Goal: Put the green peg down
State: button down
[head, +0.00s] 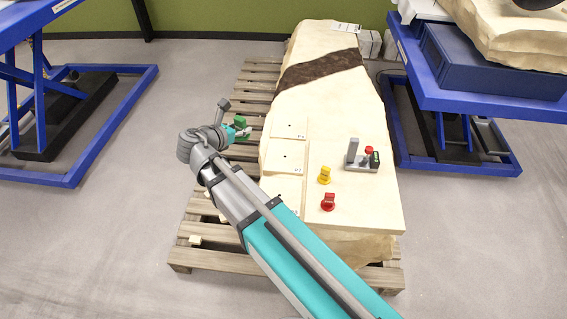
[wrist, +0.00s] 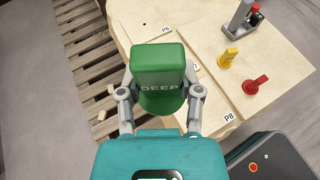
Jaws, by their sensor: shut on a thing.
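The green peg (wrist: 158,60) is in my gripper (wrist: 158,100), with a grey finger on each side of it. In the head view, the green peg (head: 240,122) shows small at the end of my gripper (head: 232,131), near the left edge of the pale stone slab (head: 330,120). In the wrist view it covers part of the slab's edge. I cannot tell its height over the slab.
A yellow peg (head: 325,175) and a red peg (head: 328,201) stand on the slab. A grey fixture (head: 353,158) stands behind them. Flat plates with holes (head: 287,157) lie along the slab's left side. A wooden pallet (head: 215,262) lies underneath. Blue lift tables flank it.

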jog(key=w+d+f+m+h+b, duration=0.1)
jog(key=w+d+f+b, duration=0.1)
jog(key=d+f+b, duration=0.2)
jog(key=w+d+f+m+g+h+b, duration=0.1)
jog(key=w+d+f+b, duration=0.2)
jog(key=d, duration=0.8)
jog(key=w+d+f+m+g+h+b, duration=0.1)
jog(key=w+d+f+b, duration=0.2)
jog(key=d+f+b, duration=0.2)
jog(key=d+f, duration=0.2)
jog(key=shift+d, duration=0.4)
jog(key=shift+b, duration=0.3)
jog(key=b, duration=0.9)
send_over(285, 157)
jog(key=f, duration=0.9)
jog(key=shift+s+d, duration=0.15)
jog(key=shift+d, duration=0.15)
jog(key=shift+w+a+f+b, duration=0.15)
jog(key=shift+a+f+b, duration=0.05)
jog(key=shift+f+b, duration=0.2)
jog(key=shift+w+a+f+b, duration=0.15)
jog(key=shift+f+b, duration=1.4)
jog(key=shift+b, duration=0.05)
